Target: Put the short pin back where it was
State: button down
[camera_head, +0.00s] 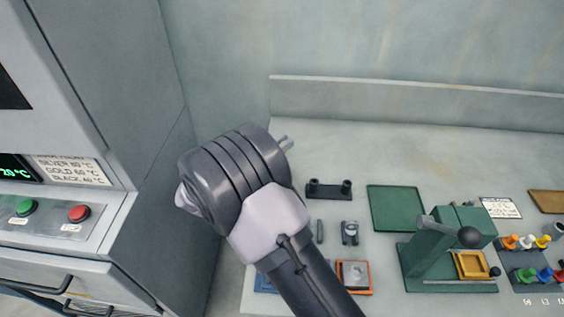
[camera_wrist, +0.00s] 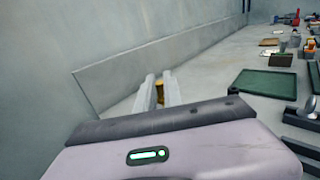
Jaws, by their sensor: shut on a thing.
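My gripper (camera_wrist: 160,92) is shut on a small brass-coloured piece between its two pale fingers. It looks like the short pin (camera_wrist: 159,94), mostly hidden by the fingers. In the head view my gripper (camera_head: 284,143) is raised over the back left of the bench, near the wall, pointing away from the camera; the pin cannot be made out there. A black block with two upright dark posts (camera_head: 329,190) stands on the bench, to the right of and below the fingertips in the picture. A small grey bar (camera_head: 320,231) lies in front of it.
A green tray (camera_head: 372,211) lies right of the black block. A small metal fitting (camera_head: 350,232) and an orange-framed box (camera_head: 369,279) are nearer. A green press (camera_head: 420,262) and coloured knobs stand further right. A grey cabinet (camera_head: 120,100) rises at left.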

notch_tip(320, 180, down, 8)
jog(key=b, duration=0.3)
jog(key=shift+s+r, duration=0.15)
jog(key=shift+r, duration=0.25)
jog(key=c, duration=1.5)
grip_release()
